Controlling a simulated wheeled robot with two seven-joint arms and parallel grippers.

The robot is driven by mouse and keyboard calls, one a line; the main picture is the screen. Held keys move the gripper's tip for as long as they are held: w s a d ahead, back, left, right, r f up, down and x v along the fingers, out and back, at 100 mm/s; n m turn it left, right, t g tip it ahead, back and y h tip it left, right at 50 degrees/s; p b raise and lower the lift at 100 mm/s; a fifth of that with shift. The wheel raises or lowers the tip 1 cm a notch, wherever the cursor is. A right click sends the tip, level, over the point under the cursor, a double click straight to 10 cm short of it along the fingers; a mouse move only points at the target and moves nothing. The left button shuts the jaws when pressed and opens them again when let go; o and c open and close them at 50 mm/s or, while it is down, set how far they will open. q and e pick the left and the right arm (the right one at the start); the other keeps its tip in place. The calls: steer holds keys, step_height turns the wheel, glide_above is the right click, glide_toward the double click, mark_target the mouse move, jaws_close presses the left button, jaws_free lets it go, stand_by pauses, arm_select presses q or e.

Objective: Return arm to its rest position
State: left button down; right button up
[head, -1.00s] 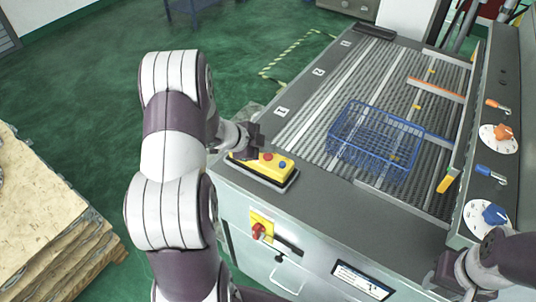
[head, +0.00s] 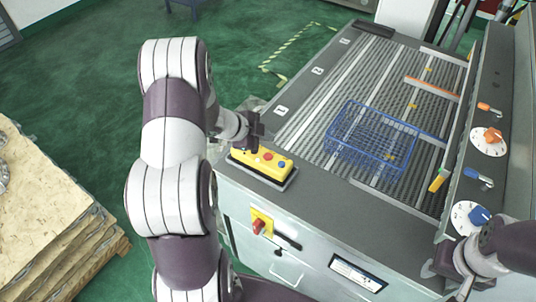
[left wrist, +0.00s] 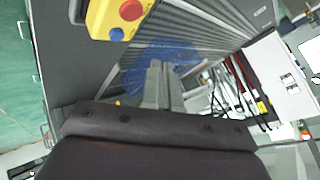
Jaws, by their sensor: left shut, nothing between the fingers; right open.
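My left arm (head: 168,130) reaches up from the bottom, white and dark purple. Its gripper (head: 254,130) is just behind the yellow button box (head: 262,160) on the machine's near left corner, apart from the buttons. In the left wrist view the grey fingers (left wrist: 160,82) are closed together with nothing between them, and the yellow box (left wrist: 118,16) shows at the top. My right gripper (head: 452,284) is open at the bottom right, in front of the machine's control panel and partly cut off by the frame edge.
A blue wire basket (head: 370,138) sits on the machine's slatted bed (head: 322,110). Dials and orange and blue levers line the right panel (head: 483,118). A stack of wooden sheets (head: 45,215) stands at the left. Green floor (head: 90,85) is clear between.

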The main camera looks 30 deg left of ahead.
stand_by(0.3)
arm_select(q)
steer(key=shift+a+f, duration=0.1)
steer(key=shift+a, duration=0.15)
steer(key=a+f+n+y, duration=0.1)
steer(key=s+a+n+y, duration=0.1)
steer(key=n, duration=0.1)
steer(key=shift+s+a+f, duration=0.1)
steer(key=shift+a+f, duration=0.25)
steer(key=s+a+f+n+g+y+b, duration=0.1)
steer(key=s+f+n+g+y+b, duration=0.3)
steer(key=s+f+n+b, duration=0.25)
steer(key=s+d+f+n+g+b, duration=0.1)
steer(key=s+d+n+b, duration=0.1)
steer(key=s+d+b, duration=0.3)
steer(key=s+d+f+n+g+h+b, duration=0.1)
steer(key=s+d+n+b, duration=0.2)
steer(key=d, duration=0.8)
steer(key=s+b, duration=0.2)
steer(key=s, duration=0.1)
steer(key=shift+s+d+f+g+h, duration=0.15)
steer(key=shift+d+f+g+h, duration=0.15)
steer(key=shift+f, duration=0.1)
